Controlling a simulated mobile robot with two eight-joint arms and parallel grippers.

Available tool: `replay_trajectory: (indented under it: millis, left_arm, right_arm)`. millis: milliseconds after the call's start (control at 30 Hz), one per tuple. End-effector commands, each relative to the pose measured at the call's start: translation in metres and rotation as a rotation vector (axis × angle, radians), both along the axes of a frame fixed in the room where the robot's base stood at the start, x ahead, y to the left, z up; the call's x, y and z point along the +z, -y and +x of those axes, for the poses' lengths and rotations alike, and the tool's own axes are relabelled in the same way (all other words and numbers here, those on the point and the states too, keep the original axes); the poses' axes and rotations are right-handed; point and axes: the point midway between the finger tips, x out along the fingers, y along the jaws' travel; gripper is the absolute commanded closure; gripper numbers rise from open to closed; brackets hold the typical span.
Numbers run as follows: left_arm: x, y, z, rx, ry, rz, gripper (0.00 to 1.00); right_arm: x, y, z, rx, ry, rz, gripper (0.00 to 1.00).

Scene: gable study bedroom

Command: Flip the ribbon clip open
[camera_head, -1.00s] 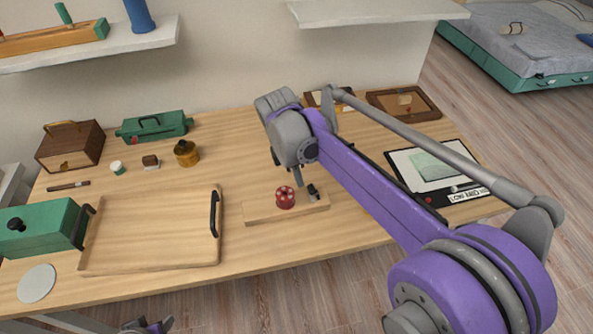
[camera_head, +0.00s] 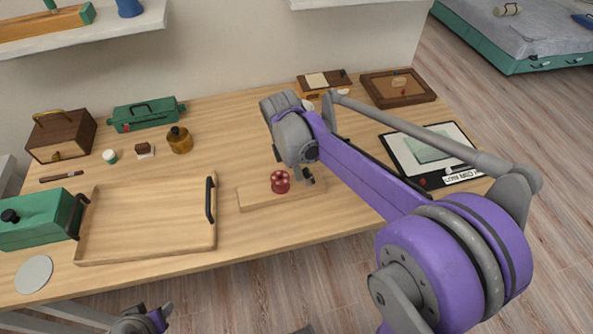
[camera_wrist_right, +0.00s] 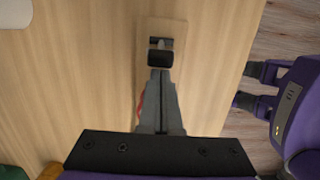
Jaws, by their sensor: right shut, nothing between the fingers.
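The ribbon clip (camera_head: 308,176) is a small dark and grey fitting at the right end of a narrow wooden board, beside a red spool (camera_head: 280,182). In the right wrist view the clip (camera_wrist_right: 160,57) shows a black block and a pale slotted part behind it. My right gripper (camera_head: 300,172) points down over the board. Its fingers (camera_wrist_right: 160,74) are shut and empty, tips right at the black block; I cannot tell if they touch. The spool is mostly hidden there. My left gripper (camera_head: 146,318) is low before the table; its fingers (camera_wrist_right: 252,87) stand apart.
A wooden tray (camera_head: 150,253) with black handles lies left of the board (camera_head: 255,202). A framed picture (camera_head: 400,150) lies to the right, under my right arm's line. A green box (camera_head: 40,222), a brown jar (camera_head: 179,140) and cases stand farther left. The table's front edge is close to the board.

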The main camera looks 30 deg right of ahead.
Motion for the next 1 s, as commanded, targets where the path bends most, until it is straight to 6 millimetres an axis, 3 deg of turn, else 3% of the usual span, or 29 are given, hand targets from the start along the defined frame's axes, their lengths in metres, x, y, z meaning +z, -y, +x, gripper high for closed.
replay_trajectory:
  millis: [733,1000]
  left_arm:
    - [0.003,0.0,0.001,0.0,0.002,0.0,0.5]
    - [0.004,0.0,0.001,0.0,0.002,0.0,0.5]
  right_arm:
    - [0.006,0.007,-0.001,-0.002,0.03,0.131,1.0]
    - [0.01,0.016,-0.003,-0.006,0.058,0.252,1.0]
